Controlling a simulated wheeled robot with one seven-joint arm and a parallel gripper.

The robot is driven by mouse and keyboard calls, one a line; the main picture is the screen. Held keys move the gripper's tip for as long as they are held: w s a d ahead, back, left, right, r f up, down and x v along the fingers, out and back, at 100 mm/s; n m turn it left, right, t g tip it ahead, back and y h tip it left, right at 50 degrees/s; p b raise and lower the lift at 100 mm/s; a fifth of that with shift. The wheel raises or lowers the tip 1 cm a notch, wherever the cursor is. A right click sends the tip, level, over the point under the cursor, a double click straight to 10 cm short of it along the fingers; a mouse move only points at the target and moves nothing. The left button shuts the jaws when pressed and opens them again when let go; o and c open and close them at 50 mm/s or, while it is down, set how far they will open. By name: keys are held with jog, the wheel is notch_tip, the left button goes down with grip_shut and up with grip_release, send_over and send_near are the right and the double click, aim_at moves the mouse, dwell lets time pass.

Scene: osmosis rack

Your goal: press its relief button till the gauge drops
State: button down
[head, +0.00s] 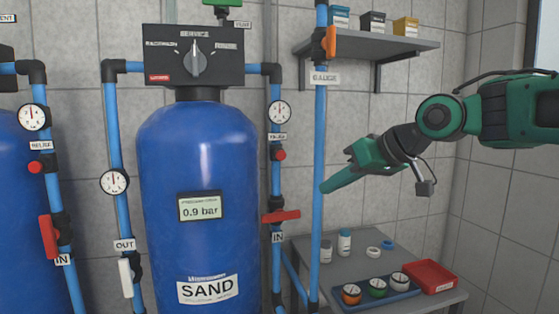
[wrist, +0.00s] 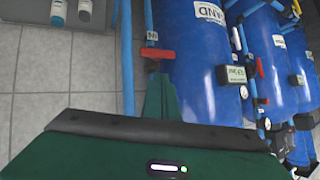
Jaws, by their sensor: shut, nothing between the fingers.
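The blue SAND tank (head: 200,165) stands in the middle of the head view; its display (head: 200,207) reads 0.9 bar. On the pipe to its right are a round gauge (head: 279,112) and a red button (head: 280,155) below it, with a small label between them. The gauge's needle is too small to read surely. In the wrist view my gripper (wrist: 160,82) points toward a red valve handle (wrist: 157,54) beside the tank.
Another red button (head: 35,167) and gauge (head: 33,117) sit on the left pipe; a further gauge (head: 114,182) is on the OUT pipe. The red IN handle (head: 281,216) juts out below the right button. A bench (head: 330,245) and shelf (head: 415,45) stand right.

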aim_at(281, 155)
jog(key=a+r+n+y, duration=0.2)
jog(key=a+r, duration=0.3)
jog(key=a, duration=0.1)
jog(key=shift+s+a+g, duration=0.3)
jog(key=shift+s, duration=0.1)
jog(key=shift+w, duration=0.1)
jog(key=w+a, duration=0.2)
jog(key=w, duration=0.6)
jog(key=shift+w+a, duration=0.15)
jog(key=shift+a, duration=0.05)
jog(key=shift+w, duration=0.15)
dwell(1.6)
jog(key=shift+w+a, duration=0.1)
jog(key=shift+w, duration=0.15)
jog(key=shift+w+a, duration=0.1)
jog(key=shift+w, duration=0.35)
dwell(1.6)
jog(key=shift+s, duration=0.1)
jog(key=shift+s+d, duration=0.25)
jog(key=shift+s, duration=0.5)
